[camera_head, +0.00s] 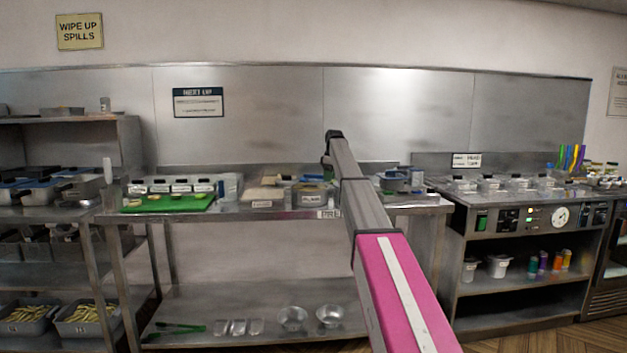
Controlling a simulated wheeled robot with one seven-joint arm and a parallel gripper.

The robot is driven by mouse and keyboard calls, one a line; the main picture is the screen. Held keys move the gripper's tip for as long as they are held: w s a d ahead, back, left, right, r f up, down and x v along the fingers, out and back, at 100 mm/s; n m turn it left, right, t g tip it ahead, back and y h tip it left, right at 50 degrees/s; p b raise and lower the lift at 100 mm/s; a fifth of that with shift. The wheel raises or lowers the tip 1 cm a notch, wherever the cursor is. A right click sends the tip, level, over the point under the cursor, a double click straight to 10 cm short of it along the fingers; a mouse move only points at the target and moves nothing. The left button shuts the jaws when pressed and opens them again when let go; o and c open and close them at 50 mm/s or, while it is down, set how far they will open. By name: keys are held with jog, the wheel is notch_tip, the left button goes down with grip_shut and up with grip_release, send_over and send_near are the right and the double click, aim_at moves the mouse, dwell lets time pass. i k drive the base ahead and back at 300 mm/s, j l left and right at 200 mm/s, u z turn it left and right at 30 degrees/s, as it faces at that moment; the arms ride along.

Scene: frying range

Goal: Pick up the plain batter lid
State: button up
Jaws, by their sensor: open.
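A round metal tub (312,199) with a small pale label, too small to read surely, stands near the front edge of the middle steel table. A flat grey top (311,186), possibly the plain batter lid, covers it; the details are too small to tell. My arm reaches in from the lower right, and its dark end is above and a little behind the tub in the picture. My gripper (326,160) shows only as a small dark piece below that end. It is open, apart from the tub, with nothing seen in it. My arm hides the counter just right of the tub.
A beige block-like item (265,193) sits left of the tub. Further left are a green board (168,203) and a row of labelled containers (172,187). A blue-grey container (395,181) stands right of my arm. The steel back wall (270,130) rises behind the table (240,213).

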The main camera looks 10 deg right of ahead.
aim_at(311, 176)
jog(key=i, duration=1.6)
